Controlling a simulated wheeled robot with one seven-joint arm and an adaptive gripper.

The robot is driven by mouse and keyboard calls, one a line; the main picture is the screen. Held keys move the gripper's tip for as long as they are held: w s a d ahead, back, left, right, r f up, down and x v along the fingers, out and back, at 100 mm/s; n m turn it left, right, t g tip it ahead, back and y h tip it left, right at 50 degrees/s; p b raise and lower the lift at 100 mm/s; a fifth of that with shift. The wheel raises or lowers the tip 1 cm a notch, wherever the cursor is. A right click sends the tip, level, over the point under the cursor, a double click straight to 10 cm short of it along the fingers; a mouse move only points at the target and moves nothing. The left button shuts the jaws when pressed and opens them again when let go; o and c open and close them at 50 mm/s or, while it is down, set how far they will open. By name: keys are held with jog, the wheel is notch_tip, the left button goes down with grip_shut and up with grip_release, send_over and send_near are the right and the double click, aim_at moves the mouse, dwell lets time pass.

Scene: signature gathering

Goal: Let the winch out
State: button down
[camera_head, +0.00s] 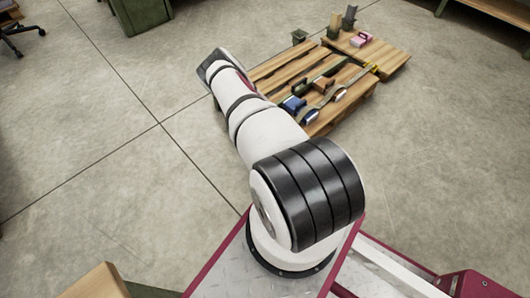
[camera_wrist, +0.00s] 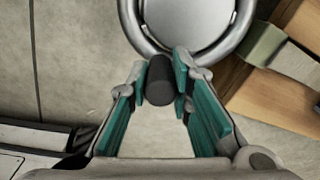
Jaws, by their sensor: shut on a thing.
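In the wrist view, my gripper (camera_wrist: 163,72) has its two teal-padded fingers closed around a short dark knob (camera_wrist: 160,85). The knob stands at the near rim of a round grey metal wheel (camera_wrist: 141,43), probably the winch's hand wheel, with a pale disc (camera_wrist: 186,18) inside it. The wheel's far part is cut off by the top of the picture. In the head view, my own arm hides the gripper, the knob and most or all of the winch.
A low wooden pallet table (camera_head: 283,69) with several tools stands beyond my arm. A small green bin (camera_head: 299,37) is at its back edge. A green cabinet (camera_head: 141,14) stands at the back left.

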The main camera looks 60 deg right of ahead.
jog(key=shift+s+d+n, duration=0.15)
jog(key=shift+d+n, duration=0.2)
jog(key=shift+n, duration=0.25)
jog(key=shift+d, duration=0.1)
jog(key=c, duration=1.4)
grip_release()
notch_tip(320, 180, up, 12)
